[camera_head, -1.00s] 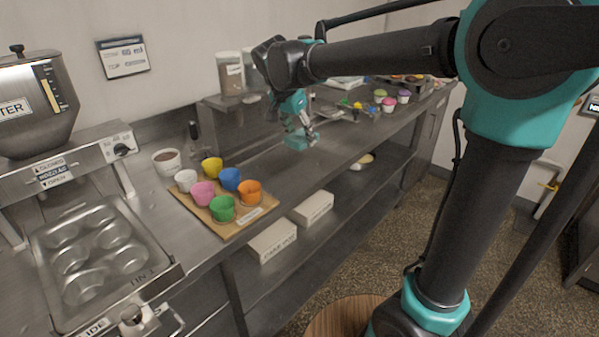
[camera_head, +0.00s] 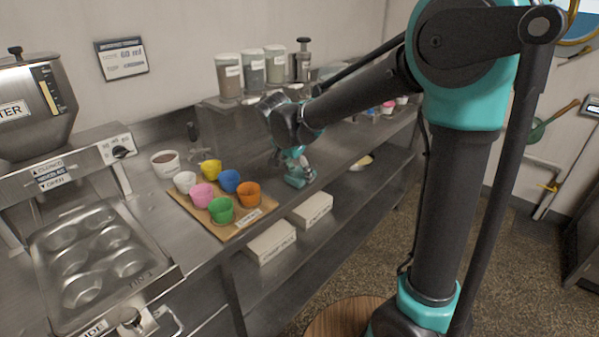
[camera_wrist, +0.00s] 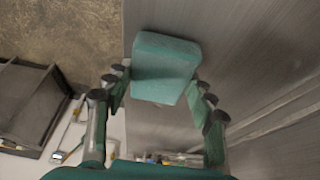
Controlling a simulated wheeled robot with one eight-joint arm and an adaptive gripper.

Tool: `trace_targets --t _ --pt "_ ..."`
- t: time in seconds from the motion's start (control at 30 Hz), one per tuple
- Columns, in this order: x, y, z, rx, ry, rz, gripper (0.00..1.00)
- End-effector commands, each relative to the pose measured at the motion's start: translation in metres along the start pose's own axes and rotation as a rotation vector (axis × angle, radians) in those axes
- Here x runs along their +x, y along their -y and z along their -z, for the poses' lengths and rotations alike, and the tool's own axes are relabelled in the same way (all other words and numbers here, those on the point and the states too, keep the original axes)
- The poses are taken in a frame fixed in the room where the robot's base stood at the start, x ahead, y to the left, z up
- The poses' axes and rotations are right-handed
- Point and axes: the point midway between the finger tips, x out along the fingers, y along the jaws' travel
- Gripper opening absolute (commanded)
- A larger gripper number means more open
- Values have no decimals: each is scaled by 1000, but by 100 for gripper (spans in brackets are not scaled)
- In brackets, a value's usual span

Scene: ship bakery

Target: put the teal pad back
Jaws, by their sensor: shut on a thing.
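The teal pad (camera_wrist: 163,68) is a thick block held between the two fingers of my gripper (camera_wrist: 160,95) in the wrist view. In the head view my gripper (camera_head: 297,172) hangs over the steel counter, right of the board of coloured cups, with the pad (camera_head: 298,181) at its lower end. The pad appears just above the counter's front part; I cannot tell whether it touches the steel.
A board (camera_head: 233,232) with several coloured cups stands left of my gripper. Lidded jars (camera_head: 252,70) stand on a raised shelf behind. White boxes (camera_head: 271,243) sit on the lower shelf. Bare counter (camera_head: 335,150) lies to the right of my gripper.

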Motion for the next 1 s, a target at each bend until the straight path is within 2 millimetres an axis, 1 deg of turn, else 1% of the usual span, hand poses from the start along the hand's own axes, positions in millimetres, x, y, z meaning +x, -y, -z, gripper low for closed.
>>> trace_targets --t 0.2,0.23,0.37,0.4,0.67,0.77,0.87,1.0 --pt "2 0 -1 0 0 0 24" --pt "2 0 -1 0 0 0 57" --pt "2 0 -1 0 0 0 73" --pt "2 0 -1 0 0 0 76" --pt "2 0 -1 0 0 0 76" --pt "-2 0 0 0 0 0 76" --pt "-13 0 0 -1 0 0 76" --pt "-40 0 0 -2 0 0 76"
